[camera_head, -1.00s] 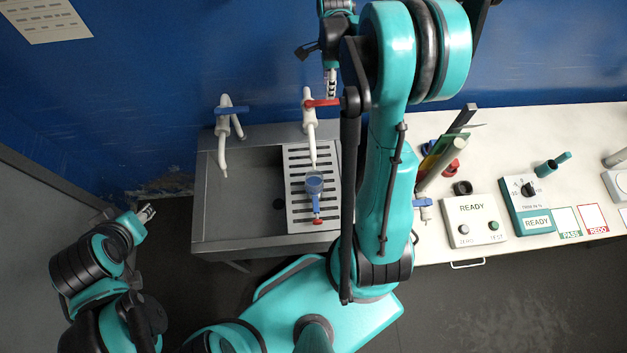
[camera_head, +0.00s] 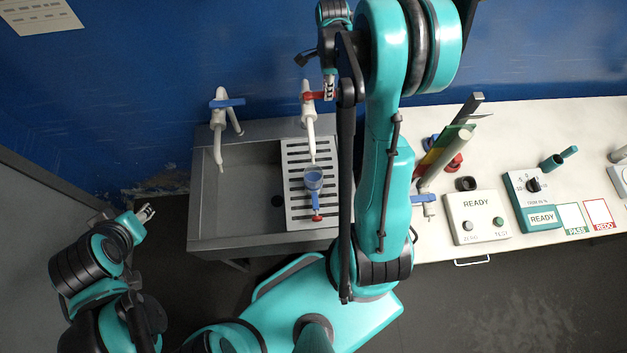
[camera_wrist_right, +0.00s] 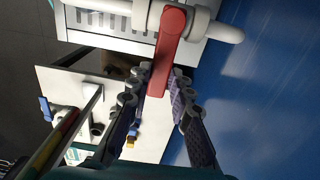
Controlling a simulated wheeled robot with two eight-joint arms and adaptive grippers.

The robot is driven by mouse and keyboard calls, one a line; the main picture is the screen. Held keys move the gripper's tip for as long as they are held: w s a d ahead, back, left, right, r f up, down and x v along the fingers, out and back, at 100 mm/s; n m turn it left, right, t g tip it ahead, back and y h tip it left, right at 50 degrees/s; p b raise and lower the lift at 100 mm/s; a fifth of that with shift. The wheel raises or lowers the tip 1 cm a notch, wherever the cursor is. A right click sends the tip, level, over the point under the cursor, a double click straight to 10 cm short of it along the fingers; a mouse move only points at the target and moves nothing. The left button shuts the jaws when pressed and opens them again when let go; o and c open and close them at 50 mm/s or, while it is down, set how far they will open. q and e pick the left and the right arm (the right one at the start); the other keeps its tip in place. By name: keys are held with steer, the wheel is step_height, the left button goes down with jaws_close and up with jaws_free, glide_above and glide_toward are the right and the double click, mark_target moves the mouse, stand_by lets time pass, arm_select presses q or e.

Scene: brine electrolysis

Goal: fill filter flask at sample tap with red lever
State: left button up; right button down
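The sample tap (camera_head: 308,120) is white with a red lever (camera_head: 314,97), and its spout points down over the slotted drainer. The filter flask (camera_head: 314,180), blue on top with a blue stem and red end, sits on the drainer under the spout. My right gripper (camera_head: 329,90) is at the lever's free end. In the right wrist view the red lever (camera_wrist_right: 170,38) reaches between the fingers of the right gripper (camera_wrist_right: 163,82), which stand apart on either side of it. My left gripper (camera_head: 147,213) is off to the left, far from the tap; its finger gap is too small to judge.
A white tap with a blue lever (camera_head: 228,102) stands over the sink basin (camera_head: 240,190) at left. My right arm hides part of the bench. The white bench (camera_head: 540,120) at right holds a READY box (camera_head: 477,216), a teal meter (camera_head: 533,201) and leaning strips.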

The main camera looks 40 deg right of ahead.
steer(key=shift+s+a+f+m+b, duration=0.1)
steer(key=shift+s+a+m+b, duration=0.25)
steer(key=shift+m, duration=0.45)
steer(key=shift+s+a+m, duration=0.2)
steer(key=shift+s+m, duration=0.15)
steer(key=shift+m, duration=0.55)
steer(key=m, duration=0.1)
steer(key=s+a+m+b, duration=0.1)
steer(key=m, duration=0.1)
steer(key=shift+a, duration=0.25)
steer(key=shift+m, duration=0.3)
